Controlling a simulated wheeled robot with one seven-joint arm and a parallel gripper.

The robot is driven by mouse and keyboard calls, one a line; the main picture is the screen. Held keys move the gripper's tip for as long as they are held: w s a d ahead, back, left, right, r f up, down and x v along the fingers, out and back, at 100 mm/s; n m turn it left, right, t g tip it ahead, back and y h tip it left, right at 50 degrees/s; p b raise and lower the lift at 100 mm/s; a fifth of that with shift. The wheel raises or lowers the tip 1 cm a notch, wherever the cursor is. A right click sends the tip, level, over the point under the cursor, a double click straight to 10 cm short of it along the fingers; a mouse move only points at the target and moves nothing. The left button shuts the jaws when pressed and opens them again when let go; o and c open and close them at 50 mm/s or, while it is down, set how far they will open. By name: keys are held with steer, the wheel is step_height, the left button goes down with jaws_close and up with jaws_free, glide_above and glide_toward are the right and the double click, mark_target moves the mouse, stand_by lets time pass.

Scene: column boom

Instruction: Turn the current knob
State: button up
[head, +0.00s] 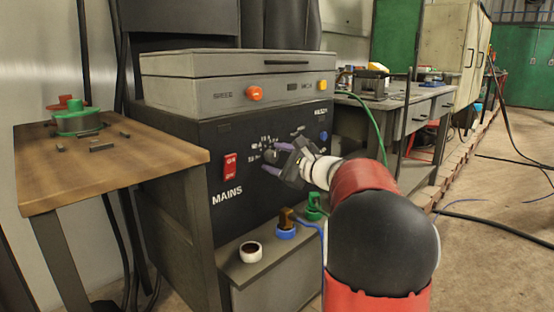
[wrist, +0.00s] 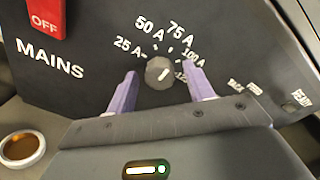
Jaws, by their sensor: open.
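The current knob (wrist: 159,72) is a small round grey dial on the dark front panel of the machine, with a light pointer mark that seems to aim up and right, roughly toward 100 A. The labels 25 A, 50 A, 75 A and 100 A arc above it; one more at the right is partly hidden by a finger. My gripper (wrist: 164,77) is open, its two purple fingers on either side of the knob with a visible gap each side. In the head view my gripper (head: 272,157) is at the panel, with the knob (head: 271,157) partly seen between the fingers.
A red mains switch (head: 230,166) sits left of the knob. A blue button (head: 323,136) is to the right. Below are a ledge with a white-rimmed socket (head: 250,251) and blue (head: 286,233) and green (head: 313,208) connectors. A wooden side table (head: 150,152) stands left.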

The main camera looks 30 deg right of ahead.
steer(key=v, duration=0.7)
steer(key=shift+s, duration=0.4)
steer(key=shift+d, duration=0.1)
steer(key=s+a+f+n+g+y+p, duration=0.15)
steer(key=s+a+n+g, duration=0.35)
steer(key=a, duration=0.5)
steer(key=s+a+f+n+g+p, duration=0.25)
steer(key=s+a+n, duration=0.3)
steer(key=a, duration=0.35)
steer(key=s+a+f+n+g+h+p, duration=0.1)
steer(key=s+f+n+h, duration=0.2)
steer(key=s+n, duration=0.3)
steer(key=s+a+f+n+g+h+p, duration=0.1)
steer(key=s+f+n+g+h+p, duration=0.1)
steer(key=s+n, duration=0.4)
steer(key=s+f+h, duration=0.1)
steer(key=s+h, duration=0.1)
steer(key=s, duration=0.3)
steer(key=shift+s, duration=0.25)
steer(key=shift+n+g+h, duration=0.25)
